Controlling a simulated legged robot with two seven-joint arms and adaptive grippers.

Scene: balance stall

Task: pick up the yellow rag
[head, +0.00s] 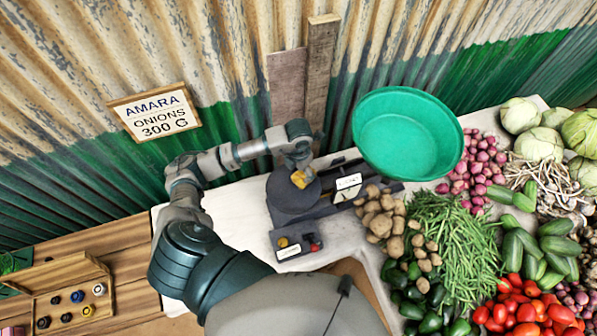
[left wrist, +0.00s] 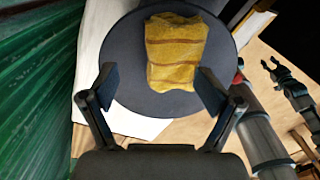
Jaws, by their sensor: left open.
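The yellow rag (head: 300,179) is a small folded bundle with brownish stripes. It lies on the dark round pan (head: 290,197) of the balance, and the left wrist view shows the rag (left wrist: 176,50) plainly near the pan's middle. My left gripper (head: 303,165) is above the pan, close to the rag and partly hiding it in the head view. In the left wrist view its two fingers (left wrist: 155,80) are apart, with nothing between the tips; the rag lies beyond them. What looks like my right gripper (left wrist: 290,85) shows small at the right; its jaws are unclear.
A green basin (head: 408,133) sits on the balance's other side. Potatoes (head: 380,215), onions, beans and other vegetables crowd the table's right. A wooden box (head: 65,292) is at lower left. Corrugated wall closes the back.

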